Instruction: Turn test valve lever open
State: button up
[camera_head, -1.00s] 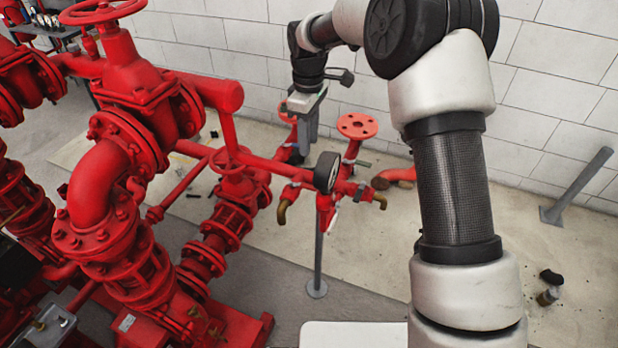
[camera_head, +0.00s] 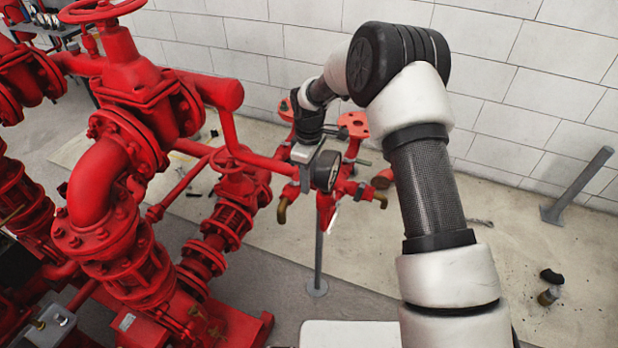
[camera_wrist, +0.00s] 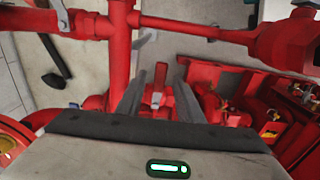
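In the wrist view my gripper (camera_wrist: 158,82) shows two dark fingers set apart, with no object held between them. A pale lever (camera_head: 332,216) hangs below the pipework. Contact with any lever is not visible.
Large red pipes and flanged valves (camera_head: 110,180) fill the left. A red horizontal pipe (camera_head: 262,162) runs close to the gripper. A block wall (camera_head: 520,110) stands behind. A grey post (camera_head: 580,185) rises at the right; the floor between is mostly free.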

grip_shut()
jog(key=m, duration=0.1)
jog(key=s+m+b, duration=0.1)
jog(key=m, duration=0.1)
jog(key=shift+s+a, duration=0.2)
jog(key=shift+a, duration=0.15)
grip_release()
